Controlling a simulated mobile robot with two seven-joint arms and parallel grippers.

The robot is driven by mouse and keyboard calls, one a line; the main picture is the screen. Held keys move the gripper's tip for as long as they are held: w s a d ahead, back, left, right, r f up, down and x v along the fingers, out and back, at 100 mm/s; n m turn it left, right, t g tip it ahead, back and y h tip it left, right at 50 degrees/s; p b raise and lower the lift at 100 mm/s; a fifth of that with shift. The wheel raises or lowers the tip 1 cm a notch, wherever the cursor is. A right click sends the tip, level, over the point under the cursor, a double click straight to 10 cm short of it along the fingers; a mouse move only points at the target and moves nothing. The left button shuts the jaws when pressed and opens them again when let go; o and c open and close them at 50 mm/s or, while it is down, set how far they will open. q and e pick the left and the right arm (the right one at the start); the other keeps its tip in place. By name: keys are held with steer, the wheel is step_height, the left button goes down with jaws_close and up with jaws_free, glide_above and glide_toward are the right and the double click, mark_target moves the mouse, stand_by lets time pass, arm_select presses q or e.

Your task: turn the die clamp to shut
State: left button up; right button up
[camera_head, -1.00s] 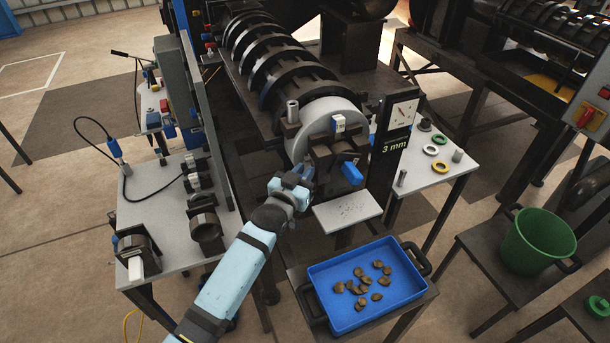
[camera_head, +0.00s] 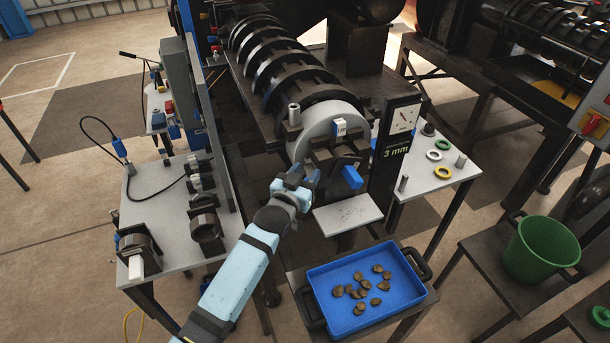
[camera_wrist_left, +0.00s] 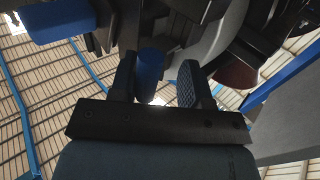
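The screw press has a pale round front collar (camera_head: 318,130) with dark die clamp parts (camera_head: 335,160) below it. A blue handle (camera_head: 352,177) sticks out at the front, to the right of my left gripper (camera_head: 300,186). In the left wrist view my left gripper (camera_wrist_left: 157,82) has its two dark fingers apart. A blue cylindrical grip (camera_wrist_left: 150,68) shows between them, closer to the left finger, with a gap to the right one. I cannot tell whether it touches. Another blue part (camera_wrist_left: 55,22) is at upper left there. My right gripper is not in view.
A grey plate (camera_head: 347,214) juts out below the press mouth. A blue tray (camera_head: 338,318) with brown pieces stands below. A side table (camera_head: 415,185) with rings is to the right, a grey bench (camera_head: 160,240) to the left, and a green bucket (camera_head: 540,248) at far right.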

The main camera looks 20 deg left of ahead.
arm_select(q)
steer(key=shift+f, duration=0.1)
steer(key=shift+s+a+f, duration=0.1)
steer(key=shift+s, duration=0.15)
steer(key=s+a+b, duration=0.2)
steer(key=s, duration=1.1)
steer(key=shift+a, duration=0.1)
